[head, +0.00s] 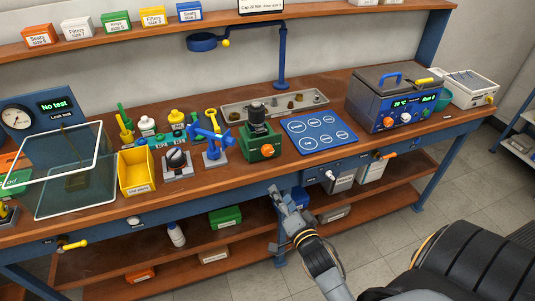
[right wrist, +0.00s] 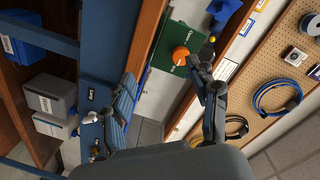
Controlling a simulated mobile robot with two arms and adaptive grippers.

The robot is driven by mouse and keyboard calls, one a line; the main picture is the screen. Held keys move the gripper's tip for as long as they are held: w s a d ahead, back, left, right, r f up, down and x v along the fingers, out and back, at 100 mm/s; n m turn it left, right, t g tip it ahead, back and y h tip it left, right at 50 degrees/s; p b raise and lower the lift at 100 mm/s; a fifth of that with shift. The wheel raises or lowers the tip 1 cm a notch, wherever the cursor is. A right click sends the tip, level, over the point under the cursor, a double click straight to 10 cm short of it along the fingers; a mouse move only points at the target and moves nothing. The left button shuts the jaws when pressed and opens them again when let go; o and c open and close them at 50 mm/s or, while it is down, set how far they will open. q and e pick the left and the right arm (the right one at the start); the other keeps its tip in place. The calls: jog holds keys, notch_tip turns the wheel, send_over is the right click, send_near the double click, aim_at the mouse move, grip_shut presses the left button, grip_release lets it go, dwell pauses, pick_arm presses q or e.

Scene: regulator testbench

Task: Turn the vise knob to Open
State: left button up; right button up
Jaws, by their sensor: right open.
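The green vise (head: 258,140) stands on the workbench near its front edge. Its orange knob (head: 267,150) faces forward. In the right wrist view the orange knob (right wrist: 180,55) sits on the green front face (right wrist: 168,50), between small labels too blurred to read for certain. My right gripper (head: 284,198) is open and empty, in front of the bench and below the vise in the head view. In the right wrist view its fingers (right wrist: 161,82) are spread, with the right finger near the knob in the picture. I cannot tell any contact. My left gripper is not in view.
A blue mat (head: 319,151) lies right of the vise, and a valve with blue handles (head: 213,140) stands left. A yellow bin (head: 137,174) and a blue bath unit (head: 393,98) are also on the bench. Drawer fronts and the bench edge lie near my gripper.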

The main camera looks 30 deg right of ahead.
jog(key=m, duration=0.1)
send_near(269, 153)
jog(key=shift+t+h, duration=0.4)
jog(key=x, duration=0.2)
jog(key=p+x, duration=0.1)
jog(key=x, duration=0.2)
jog(key=p+x, duration=0.1)
jog(key=x, duration=0.1)
jog(key=shift+w+a+f, duration=0.1)
jog(key=shift+w+f, duration=0.25)
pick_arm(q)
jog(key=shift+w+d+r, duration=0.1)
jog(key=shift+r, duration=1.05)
pick_arm(e)
jog(key=shift+w, duration=0.8)
jog(key=c, duration=1.2)
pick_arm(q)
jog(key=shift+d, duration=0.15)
